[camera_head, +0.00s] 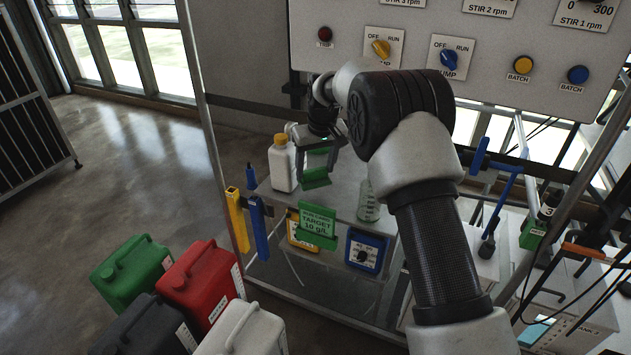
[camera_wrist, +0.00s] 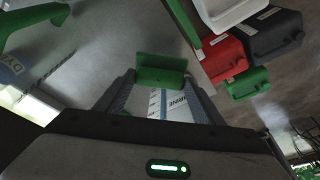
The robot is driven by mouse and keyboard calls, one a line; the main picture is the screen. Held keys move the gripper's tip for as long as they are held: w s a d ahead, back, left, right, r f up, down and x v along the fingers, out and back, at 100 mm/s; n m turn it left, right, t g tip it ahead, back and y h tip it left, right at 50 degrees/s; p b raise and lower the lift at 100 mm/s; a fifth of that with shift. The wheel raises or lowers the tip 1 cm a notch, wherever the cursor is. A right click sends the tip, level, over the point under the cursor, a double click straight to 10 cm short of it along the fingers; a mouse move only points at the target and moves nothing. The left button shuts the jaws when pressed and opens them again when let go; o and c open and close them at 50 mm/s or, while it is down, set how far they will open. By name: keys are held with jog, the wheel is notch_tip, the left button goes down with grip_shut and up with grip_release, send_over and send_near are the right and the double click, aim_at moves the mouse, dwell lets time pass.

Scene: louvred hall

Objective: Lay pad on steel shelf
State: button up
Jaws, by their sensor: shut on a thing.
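My gripper (camera_head: 315,165) is shut on a pad with a green end piece (camera_head: 316,178), held over the steel shelf (camera_head: 340,198). In the wrist view the green piece (camera_wrist: 162,70) shows at the tips of my gripper (camera_wrist: 160,92). A white face with a blue stripe and lettering shows between the fingers; I cannot tell whether it is part of the pad. The pad looks apart from the shelf top, but the exact gap is hard to judge.
A white bottle with a yellow cap (camera_head: 282,165) stands on the shelf, left of my gripper. A clear glass vessel (camera_head: 369,203) stands to the right. A green sign (camera_head: 317,222) is at the front edge. Several jugs, including a red one (camera_head: 203,283), stand on the floor.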

aim_at(316, 180)
jog(key=shift+f+b, duration=0.3)
jog(key=shift+f, duration=2.1)
jog(key=shift+f, duration=0.15)
jog(key=o, duration=1)
jog(key=shift+c, duration=0.2)
jog(key=p+v, duration=0.1)
jog(key=v, duration=1.1)
jog(key=shift+r, duration=0.2)
